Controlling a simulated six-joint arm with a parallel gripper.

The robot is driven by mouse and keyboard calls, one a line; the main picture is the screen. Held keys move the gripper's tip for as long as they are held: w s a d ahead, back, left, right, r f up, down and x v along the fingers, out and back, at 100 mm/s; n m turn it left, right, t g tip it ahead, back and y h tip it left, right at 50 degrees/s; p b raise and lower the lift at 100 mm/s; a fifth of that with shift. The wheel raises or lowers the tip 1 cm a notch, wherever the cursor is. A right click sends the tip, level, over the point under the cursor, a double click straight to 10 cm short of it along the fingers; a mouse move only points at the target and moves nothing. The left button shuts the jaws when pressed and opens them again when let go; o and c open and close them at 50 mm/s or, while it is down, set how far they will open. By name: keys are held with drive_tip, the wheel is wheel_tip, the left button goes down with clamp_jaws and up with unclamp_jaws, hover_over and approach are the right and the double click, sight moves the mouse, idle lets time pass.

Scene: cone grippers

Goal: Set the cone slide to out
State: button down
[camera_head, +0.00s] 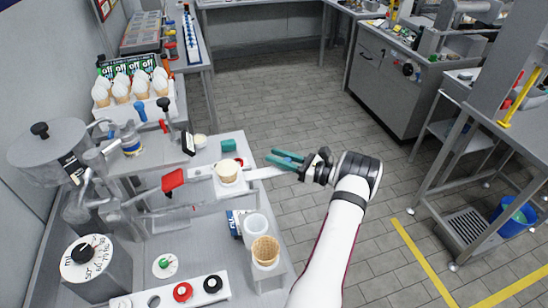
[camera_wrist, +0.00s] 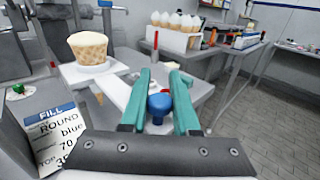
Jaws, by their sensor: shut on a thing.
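The cone slide is a pale flat bar (camera_head: 262,173) sticking out to the right of the machine; it also shows in the wrist view (camera_wrist: 117,90). A cone with a pale top (camera_head: 228,172) sits upright at its machine end, and in the wrist view (camera_wrist: 88,50) it is at upper left. A blue round knob (camera_wrist: 159,103) stands at the bar's outer end. My gripper (camera_head: 287,160) has its teal fingers on either side of this knob and is shut on it. In the head view the knob is hidden by the gripper.
The machine has a red lever (camera_head: 172,180) and a black-knobbed dial (camera_head: 82,250). An empty cone (camera_head: 265,250) stands at the bench's front right. A "FILL" card (camera_wrist: 52,130) is near the slide. Filled cones (camera_head: 130,88) stand behind. Right of the bench is open floor.

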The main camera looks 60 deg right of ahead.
drive_tip(key=c, duration=0.7)
unclamp_jaws()
drive_tip(key=shift+s+d, duration=0.15)
drive_tip(key=shift+d, duration=0.05)
drive_tip(key=s, duration=1.5)
drive_tip(key=shift+s, duration=0.4)
